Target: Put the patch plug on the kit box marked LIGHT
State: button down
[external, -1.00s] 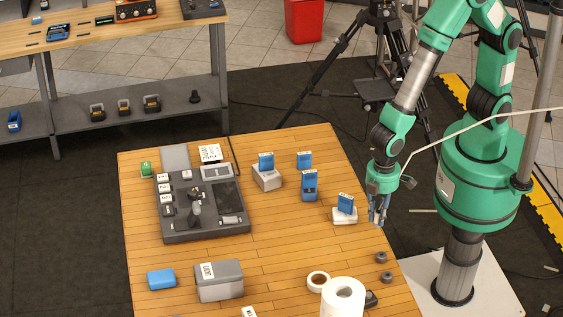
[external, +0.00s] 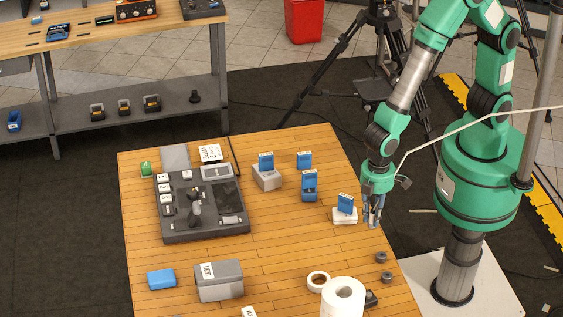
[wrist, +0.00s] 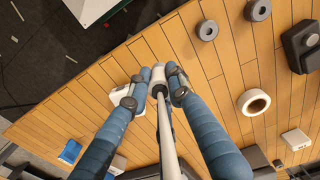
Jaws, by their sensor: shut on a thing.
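My gripper (external: 373,221) is low over the table's right edge, beside a small white block with a blue unit on it. In the wrist view its two blue fingers (wrist: 158,88) are closed around a pale plug-like end with a grey ring, the patch plug (wrist: 158,72). A pale cable (wrist: 166,125) runs back from it between the fingers; a white cable (external: 480,119) also shows near my arm in the external view.
A dark console (external: 232,226) stands at the table's left. Blue units (external: 309,186) stand across the middle, one on a grey block. A tape ring (external: 318,281), a white roll (external: 343,295) and grey rings (external: 381,257) are at the front right. The middle front is clear.

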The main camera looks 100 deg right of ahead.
jog(key=w+a+r+n+p, duration=0.1)
jog(key=w+a+r+p, duration=0.1)
jog(key=w, duration=0.8)
jog(key=w+a+r+n+p, duration=0.2)
jog(key=w+r+p, duration=0.1)
jog(key=w, duration=0.7)
jog(key=w+a+r+n+p, duration=0.2)
jog(key=w+r, duration=0.2)
jog(key=w, duration=0.6)
jog(key=shift+w+a+r+p, duration=0.15)
jog(key=shift+w+r+p, duration=0.1)
jog(key=shift+w+p, duration=0.15)
jog(key=p, duration=0.3)
send_over(228, 268)
jog(key=shift+s+f, duration=0.3)
jog(key=shift+f, duration=0.45)
jog(key=shift+w, duration=0.15)
jog(key=shift+w+f+p, duration=0.1)
jog(key=shift+f+p, duration=0.35)
jog(key=shift+f, duration=1.3)
jog(key=shift+f, duration=0.15)
